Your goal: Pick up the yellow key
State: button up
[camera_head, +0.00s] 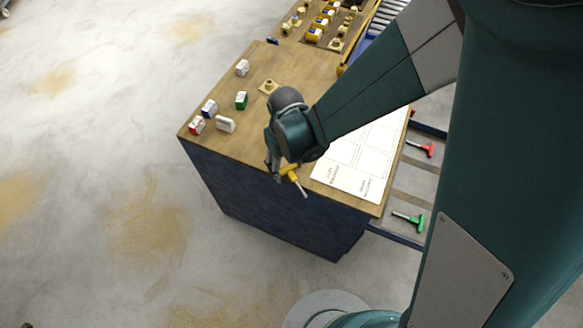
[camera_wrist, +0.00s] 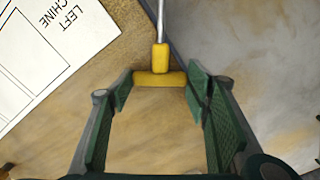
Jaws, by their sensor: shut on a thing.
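The yellow key (camera_head: 289,171) is a T-shaped tool with a yellow handle and a grey metal shaft. In the wrist view the handle of the key (camera_wrist: 160,77) lies crosswise between the green-padded fingers of my gripper (camera_wrist: 159,88), with the shaft pointing away from the wrist. My gripper (camera_head: 281,172) is shut on the handle near the front edge of the wooden table top (camera_head: 245,147). The shaft extends past that edge in the head view. I cannot tell the exact height of the key above the table.
A white printed sheet (camera_head: 338,180) lies right of my gripper. A red key (camera_head: 424,149) and a green key (camera_head: 409,219) lie on the lower grey surface at right. Several small blocks, including a green one (camera_head: 241,100), stand on the table's left part.

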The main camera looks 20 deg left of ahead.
jog(key=shift+r, duration=0.15)
notch_tip(320, 180, up, 10)
jog(key=shift+p, duration=0.3)
dwell(0.7)
